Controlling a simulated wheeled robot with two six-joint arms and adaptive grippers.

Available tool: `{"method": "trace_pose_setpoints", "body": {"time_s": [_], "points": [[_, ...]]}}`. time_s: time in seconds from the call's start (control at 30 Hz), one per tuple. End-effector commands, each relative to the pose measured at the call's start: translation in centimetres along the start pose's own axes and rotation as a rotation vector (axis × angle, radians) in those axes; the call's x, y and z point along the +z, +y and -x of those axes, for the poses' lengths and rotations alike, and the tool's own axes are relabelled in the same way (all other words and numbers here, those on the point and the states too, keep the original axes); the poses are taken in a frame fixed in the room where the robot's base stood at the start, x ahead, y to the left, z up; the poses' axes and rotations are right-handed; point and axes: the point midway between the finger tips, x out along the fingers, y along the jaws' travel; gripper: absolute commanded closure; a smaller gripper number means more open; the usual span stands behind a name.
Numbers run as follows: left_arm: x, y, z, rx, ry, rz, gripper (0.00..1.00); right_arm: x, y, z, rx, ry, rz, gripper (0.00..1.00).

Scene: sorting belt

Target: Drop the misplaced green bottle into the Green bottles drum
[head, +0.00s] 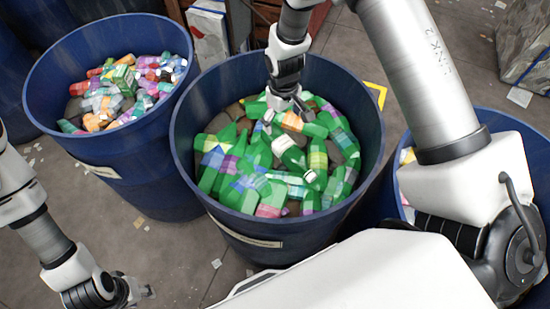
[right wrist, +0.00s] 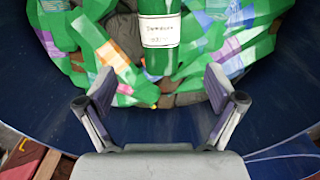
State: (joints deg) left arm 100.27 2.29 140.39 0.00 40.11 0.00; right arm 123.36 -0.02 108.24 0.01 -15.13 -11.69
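The blue drum (head: 185,140) in the middle of the head view holds many green bottles with coloured labels; its front label is too small to read. My right gripper (head: 288,108) is over this drum, inside its rim line. In the right wrist view my right gripper (right wrist: 158,90) has its fingers spread with nothing between the tips. A green bottle with a white label (right wrist: 160,30) lies beyond the fingers, among the other bottles. I cannot tell which bottle is the misplaced one. My left gripper (head: 135,291) is low at the bottom left, away from the drums; its fingers are unclear.
A blue drum (head: 45,100) of mixed coloured bottles stands at the left. Another drum (head: 495,122) at the right is mostly hidden by my right arm. A grey block (head: 525,45) stands at the top right. Scraps litter the floor (head: 150,255).

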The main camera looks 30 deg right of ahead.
Motion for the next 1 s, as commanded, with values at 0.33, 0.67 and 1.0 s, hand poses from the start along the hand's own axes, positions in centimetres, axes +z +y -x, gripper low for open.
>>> {"method": "trace_pose_setpoints", "body": {"time_s": [0.33, 0.67, 1.0], "points": [[0.0, 0.0, 0.0, 0.0, 0.0, 0.0, 0.6, -0.1, 0.0, 0.8, 0.001, 0.003, 0.0, 0.07], [0.0, 0.0, 0.0, 0.0, 0.0, 0.0, 0.6, -0.2, 0.0, 8.5, 0.001, 0.003, 0.0, 0.07], [0.0, 0.0, 0.0, 0.0, 0.0, 0.0, 0.6, -0.1, 0.0, 11.9, 0.0, -0.003, 0.0, 0.07]]}}
